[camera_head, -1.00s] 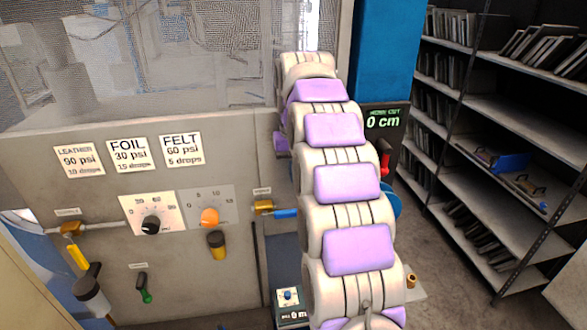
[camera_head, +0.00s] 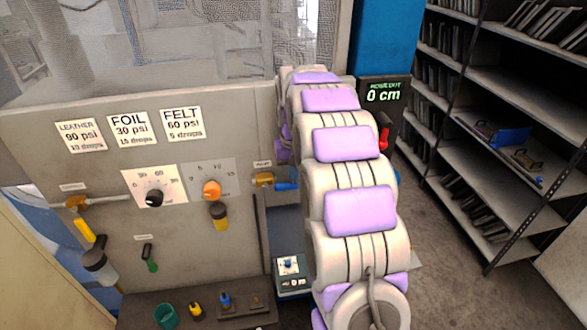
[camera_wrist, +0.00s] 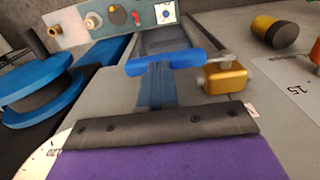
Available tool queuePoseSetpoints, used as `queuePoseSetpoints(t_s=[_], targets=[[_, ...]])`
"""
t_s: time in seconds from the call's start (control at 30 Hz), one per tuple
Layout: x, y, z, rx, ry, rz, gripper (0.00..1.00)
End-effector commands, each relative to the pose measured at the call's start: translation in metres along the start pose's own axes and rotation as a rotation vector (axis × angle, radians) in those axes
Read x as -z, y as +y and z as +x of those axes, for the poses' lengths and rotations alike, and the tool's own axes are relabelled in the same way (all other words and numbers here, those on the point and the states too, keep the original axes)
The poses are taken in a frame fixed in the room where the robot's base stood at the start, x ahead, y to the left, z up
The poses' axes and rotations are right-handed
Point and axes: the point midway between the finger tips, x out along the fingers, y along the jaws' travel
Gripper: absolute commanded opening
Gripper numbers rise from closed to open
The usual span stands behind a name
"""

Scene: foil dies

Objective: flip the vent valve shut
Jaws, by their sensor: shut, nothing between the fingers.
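The vent valve is a brass body (camera_head: 264,180) with a blue lever (camera_head: 286,184) on the grey panel, just left of my arm. In the wrist view its brass body (camera_wrist: 226,77) is right of centre, and its blue lever (camera_wrist: 165,62) lies sideways, extending left from it. My gripper (camera_wrist: 156,82) shows in the wrist view as a narrow bluish strip of shut fingers beyond a dark bar. Its tips are at or very near the lever; I cannot tell whether they touch. In the head view my arm hides the gripper.
A black dial (camera_head: 154,198) and an orange knob (camera_head: 212,190) sit left of the valve. A yellow-handled valve (camera_head: 82,228) is farther left. A green lever (camera_head: 149,257) is lower. A display (camera_head: 384,95) reads 0 cm. Shelves (camera_head: 500,130) stand right.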

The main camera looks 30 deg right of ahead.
Motion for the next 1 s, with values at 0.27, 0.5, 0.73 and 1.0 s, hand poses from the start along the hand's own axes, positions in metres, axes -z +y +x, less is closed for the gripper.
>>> queuePoseSetpoints(t_s=[0.27,0.5,0.73,1.0], targets=[[0.000,0.000,0.000,0.000,0.001,0.000,0.00],[0.000,0.001,0.002,0.000,0.001,0.000,0.00],[0.000,0.004,0.010,0.000,0.000,0.001,0.00],[0.000,0.009,0.026,0.000,-0.001,0.001,0.00]])
